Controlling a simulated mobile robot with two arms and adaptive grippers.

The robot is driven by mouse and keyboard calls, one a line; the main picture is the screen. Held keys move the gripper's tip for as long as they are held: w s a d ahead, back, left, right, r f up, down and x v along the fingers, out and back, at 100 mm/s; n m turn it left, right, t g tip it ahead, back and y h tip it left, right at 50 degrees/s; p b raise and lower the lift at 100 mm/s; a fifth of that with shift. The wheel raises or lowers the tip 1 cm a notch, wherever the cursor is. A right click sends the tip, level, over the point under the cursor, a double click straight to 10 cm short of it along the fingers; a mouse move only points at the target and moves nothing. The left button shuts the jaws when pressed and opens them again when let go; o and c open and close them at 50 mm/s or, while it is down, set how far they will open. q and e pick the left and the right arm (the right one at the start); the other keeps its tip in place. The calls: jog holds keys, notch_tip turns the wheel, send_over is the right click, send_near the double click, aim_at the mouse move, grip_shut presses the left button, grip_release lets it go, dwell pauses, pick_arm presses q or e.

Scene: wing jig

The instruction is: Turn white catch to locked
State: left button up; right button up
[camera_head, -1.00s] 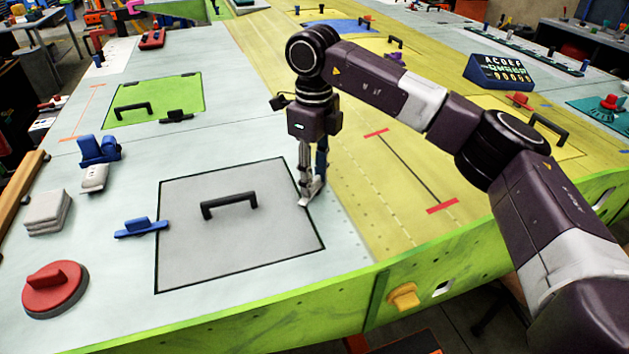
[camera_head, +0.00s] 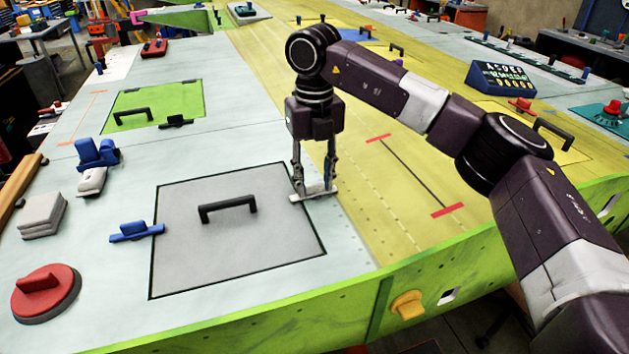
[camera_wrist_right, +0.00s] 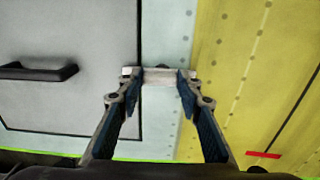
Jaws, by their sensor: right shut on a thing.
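The white catch (camera_head: 314,196) sits at the right edge of the grey panel (camera_head: 195,255). Its bar lies crosswise over the panel's black outline, one end on the panel and the other on the pale skin. The white catch also shows in the right wrist view (camera_wrist_right: 160,76), between the fingertips. My right gripper (camera_head: 314,188) points down and is shut on the catch, one finger toward each end. The fingers partly cover the ends of the bar. My left gripper is in neither view.
A black handle (camera_head: 228,208) stands on the grey panel. A blue catch (camera_head: 136,231) lies across its left edge. A red knob (camera_head: 45,292) is at front left, and a yellow knob (camera_head: 407,304) is on the green side. The skin right of the catch is clear.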

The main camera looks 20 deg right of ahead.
aim_at(315, 183)
jog(key=shift+r, duration=0.1)
dwell(0.4)
jog(key=o, duration=1.2)
jog(key=shift+c, duration=0.2)
notch_tip(315, 183, up, 12)
